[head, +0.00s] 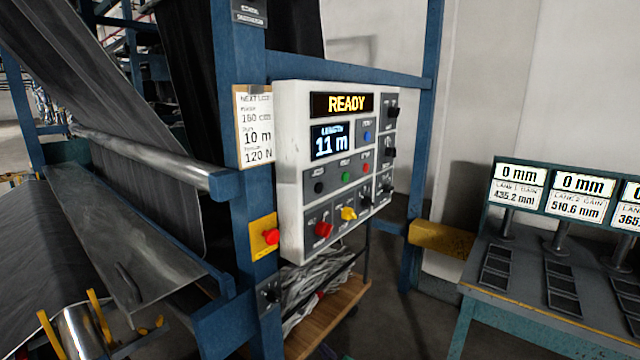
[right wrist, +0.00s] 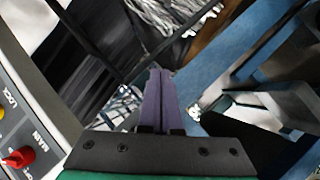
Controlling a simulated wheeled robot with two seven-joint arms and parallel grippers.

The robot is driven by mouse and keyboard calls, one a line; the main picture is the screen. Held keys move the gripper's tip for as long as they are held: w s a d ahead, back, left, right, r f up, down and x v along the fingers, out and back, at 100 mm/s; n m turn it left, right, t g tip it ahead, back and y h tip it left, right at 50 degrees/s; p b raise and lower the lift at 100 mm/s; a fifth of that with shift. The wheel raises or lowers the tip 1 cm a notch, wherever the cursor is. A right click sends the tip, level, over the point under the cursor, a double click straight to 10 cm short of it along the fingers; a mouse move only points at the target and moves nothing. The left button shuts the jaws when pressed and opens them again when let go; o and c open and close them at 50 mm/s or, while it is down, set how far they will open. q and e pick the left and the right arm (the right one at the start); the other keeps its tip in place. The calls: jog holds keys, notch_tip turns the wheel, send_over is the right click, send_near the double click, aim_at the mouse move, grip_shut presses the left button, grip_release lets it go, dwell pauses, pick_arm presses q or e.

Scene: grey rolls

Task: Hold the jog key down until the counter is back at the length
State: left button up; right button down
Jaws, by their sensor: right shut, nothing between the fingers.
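The white control panel (head: 291,200) is on the blue machine frame in the head view. Its counter (head: 332,141) reads 11 m, under an amber READY display (head: 342,104). Below are a black button (head: 319,188), a green button (head: 345,177) and a red button (head: 365,167); a blue button (head: 367,136) is beside the counter. The small labels are unreadable, so I cannot tell which is the jog key. My right gripper (right wrist: 159,75) is shut and empty in the right wrist view, apart from the panel, whose edge (right wrist: 52,100) shows at left. My left gripper is out of view.
A note (head: 256,135) left of the panel shows 160 cm, 10 m and 120 N. A red knob (head: 323,230) and yellow knob (head: 348,214) stick out low on the panel. A red stop button (head: 271,237) is on the post. A desk with gauges (head: 520,174) stands right.

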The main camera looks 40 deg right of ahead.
aim_at(319, 188)
jog(key=d+r+n+t+h+p, duration=0.1)
jog(key=d+r+t+h, duration=0.1)
jog(key=r, duration=1.2)
jog(key=s+d+r+t+h+p, duration=0.1)
jog(key=d+r+t+h+p, duration=0.1)
jog(key=r, duration=1.2)
jog(key=d+r+n+t+h+p, duration=0.1)
jog(key=d+r+t+h, duration=0.1)
jog(key=r, duration=1.2)
jog(key=d+t, duration=0.1)
jog(key=d, duration=0.1)
jog(key=shift+s+d+r+n+t+p, duration=0.3)
jog(key=shift+s+r+t, duration=0.05)
jog(key=shift+s+t, duration=0.05)
jog(key=w+a+b, duration=0.2)
jog(key=w+b, duration=0.2)
jog(key=w, duration=0.4)
jog(key=shift+w+a, duration=0.3)
